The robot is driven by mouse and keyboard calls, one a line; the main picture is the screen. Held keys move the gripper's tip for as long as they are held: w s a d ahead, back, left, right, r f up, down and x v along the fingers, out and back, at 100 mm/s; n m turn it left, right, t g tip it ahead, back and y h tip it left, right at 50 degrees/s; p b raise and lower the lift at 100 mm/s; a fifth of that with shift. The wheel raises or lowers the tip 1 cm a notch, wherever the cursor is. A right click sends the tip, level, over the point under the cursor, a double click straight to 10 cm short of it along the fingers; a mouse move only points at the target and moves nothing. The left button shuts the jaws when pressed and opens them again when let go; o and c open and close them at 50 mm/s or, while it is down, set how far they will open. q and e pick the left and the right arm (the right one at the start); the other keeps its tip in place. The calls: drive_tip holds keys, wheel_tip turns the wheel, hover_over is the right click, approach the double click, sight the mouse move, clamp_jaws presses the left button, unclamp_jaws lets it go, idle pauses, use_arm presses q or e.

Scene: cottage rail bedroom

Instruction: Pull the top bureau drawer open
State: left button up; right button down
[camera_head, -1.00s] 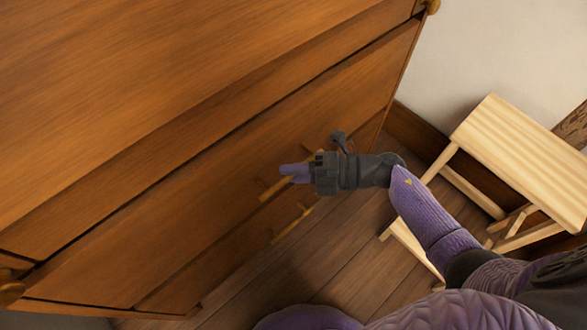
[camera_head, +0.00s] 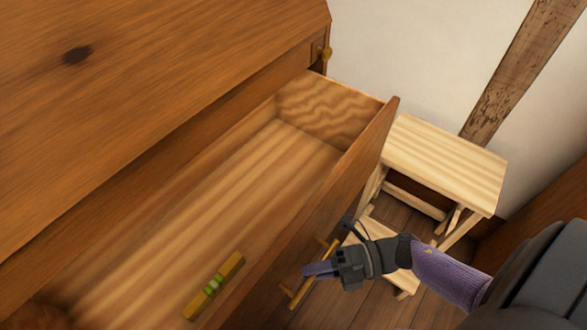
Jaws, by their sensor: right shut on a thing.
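The wooden bureau (camera_head: 150,90) fills the left of the head view. Its top drawer (camera_head: 345,170) stands pulled well out, showing a pale wood inside. My right gripper (camera_head: 308,269) is at the drawer's front, shut on the brass-coloured bar handle (camera_head: 298,292). A yellow-brown bar-shaped object with a green middle (camera_head: 213,286) lies inside the drawer, near the front. The left end of the drawer is cut off by the picture edge. My left gripper is not in view.
A pale wooden step stool (camera_head: 445,165) stands right of the drawer, close to my right forearm. A white wall (camera_head: 420,60) with a timber post (camera_head: 515,70) is behind it. Some dark floorboards show around the stool.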

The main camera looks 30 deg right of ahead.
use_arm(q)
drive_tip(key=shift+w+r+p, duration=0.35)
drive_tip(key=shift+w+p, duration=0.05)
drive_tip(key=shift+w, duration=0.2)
use_arm(e)
drive_tip(key=s+d, duration=0.2)
drive_tip(key=s, duration=0.3)
drive_tip(key=shift+s, duration=0.35)
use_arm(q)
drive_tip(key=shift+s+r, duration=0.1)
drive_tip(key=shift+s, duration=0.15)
use_arm(e)
drive_tip(key=shift+d, duration=0.1)
drive_tip(key=c, duration=0.7)
unclamp_jaws()
drive_tip(key=shift+o, duration=0.2)
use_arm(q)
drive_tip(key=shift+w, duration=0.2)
use_arm(e)
drive_tip(key=v, duration=1)
